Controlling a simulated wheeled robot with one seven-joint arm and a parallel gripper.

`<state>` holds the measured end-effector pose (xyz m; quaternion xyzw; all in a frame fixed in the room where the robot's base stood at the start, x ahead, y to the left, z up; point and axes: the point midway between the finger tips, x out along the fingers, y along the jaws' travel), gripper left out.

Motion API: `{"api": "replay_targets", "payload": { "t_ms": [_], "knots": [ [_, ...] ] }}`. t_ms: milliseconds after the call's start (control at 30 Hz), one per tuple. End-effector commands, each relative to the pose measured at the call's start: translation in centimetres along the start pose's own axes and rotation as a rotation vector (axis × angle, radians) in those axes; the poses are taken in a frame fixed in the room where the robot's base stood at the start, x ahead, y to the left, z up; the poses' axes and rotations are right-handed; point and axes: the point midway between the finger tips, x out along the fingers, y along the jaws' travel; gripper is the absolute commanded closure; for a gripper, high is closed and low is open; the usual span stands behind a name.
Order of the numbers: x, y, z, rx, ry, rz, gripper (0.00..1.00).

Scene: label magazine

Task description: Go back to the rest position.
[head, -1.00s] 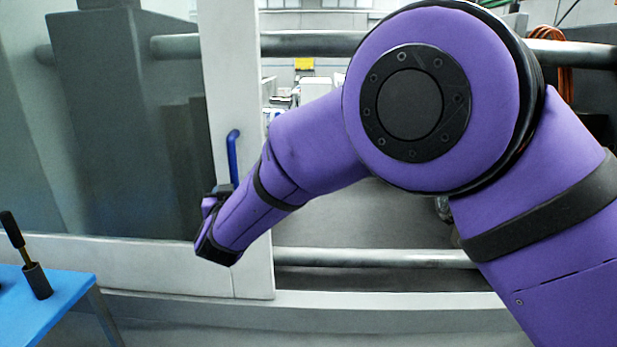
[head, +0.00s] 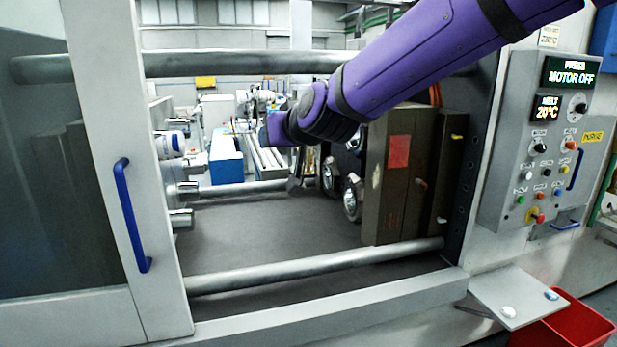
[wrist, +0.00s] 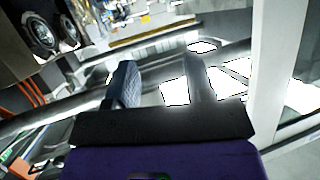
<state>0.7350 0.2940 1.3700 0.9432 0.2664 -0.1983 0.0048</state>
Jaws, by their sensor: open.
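My gripper shows in the wrist view (wrist: 160,88), with its two fingers apart and nothing visible between them. In the head view my purple arm reaches in from the upper right across the machine's opening. Its wrist end hangs in the upper middle of the opening, left of the brown mould block (head: 400,180). The fingers cannot be made out clearly in the head view. Round metal parts like those beside the mould also show at the upper left of the wrist view (wrist: 42,35).
The grey sliding door (head: 125,120) with a blue handle (head: 131,215) stands left of the opening. Metal bars cross above (head: 230,65) and below (head: 310,267). A control panel (head: 545,140) is at right. A small chute (head: 515,295) sits over a red bin (head: 575,335).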

Motion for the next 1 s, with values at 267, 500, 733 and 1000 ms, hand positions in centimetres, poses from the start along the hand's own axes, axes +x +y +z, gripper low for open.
{"api": "replay_targets", "payload": {
  "t_ms": [267,500,733,1000],
  "knots": [
    [-11.1,8.2,1.9,0.040,-0.167,0.073,0.52],
    [-20.9,13.0,6.3,0.096,-0.327,0.171,0.52],
    [-30.2,15.6,12.2,0.175,-0.486,0.293,0.52],
    [-38.1,16.3,18.7,0.272,-0.636,0.426,0.52]
  ]
}}
